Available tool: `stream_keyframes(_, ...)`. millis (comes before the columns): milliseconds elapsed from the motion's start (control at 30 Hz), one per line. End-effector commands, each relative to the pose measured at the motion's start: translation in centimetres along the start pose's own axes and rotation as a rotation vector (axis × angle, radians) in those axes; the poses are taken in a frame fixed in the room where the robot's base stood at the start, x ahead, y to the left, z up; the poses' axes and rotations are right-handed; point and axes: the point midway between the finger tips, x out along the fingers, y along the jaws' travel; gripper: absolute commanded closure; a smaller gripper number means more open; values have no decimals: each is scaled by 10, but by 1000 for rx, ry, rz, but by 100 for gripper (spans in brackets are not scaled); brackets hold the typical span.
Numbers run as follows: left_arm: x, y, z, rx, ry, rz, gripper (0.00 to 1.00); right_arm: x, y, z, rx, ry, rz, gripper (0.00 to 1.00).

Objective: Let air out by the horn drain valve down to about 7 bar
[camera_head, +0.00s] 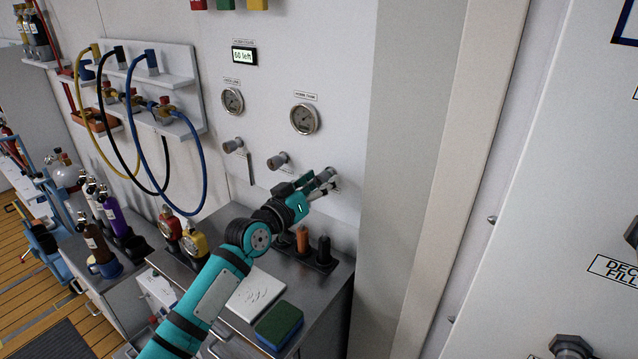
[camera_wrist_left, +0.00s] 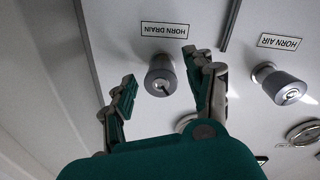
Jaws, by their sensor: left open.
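The horn drain valve (camera_wrist_left: 160,76) is a grey round knob with a slot in its face, under an upside-down HORN DRAIN label (camera_wrist_left: 165,30) in the left wrist view. In the head view the valve (camera_head: 326,175) is the rightmost of three knobs on the white panel, partly hidden by my gripper. My left gripper (camera_head: 312,184) is open at the valve. In the left wrist view its fingers (camera_wrist_left: 159,72) stand either side of the knob; contact cannot be told. Two round gauges, left (camera_head: 232,101) and right (camera_head: 304,118), hang above; their readings are too small. My right gripper is not in view.
The HORN AIR knob (camera_wrist_left: 285,87) is beside the drain valve. Below stands a metal counter with an orange-topped item (camera_head: 303,238), a black one (camera_head: 323,250), a notepad (camera_head: 255,293) and a sponge (camera_head: 279,325). A wall column (camera_head: 405,150) is to the right.

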Motion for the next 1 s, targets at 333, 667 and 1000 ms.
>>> stream_keyframes(333, -26, -1, 1, 0, 0, -1, 46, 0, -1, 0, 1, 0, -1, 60)
stream_keyframes(667, -94, 0, 1, 3, -2, -1, 46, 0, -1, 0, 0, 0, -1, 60)
stream_keyframes(1000, -120, 0, 0, 0, 0, 0, 46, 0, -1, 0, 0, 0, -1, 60)
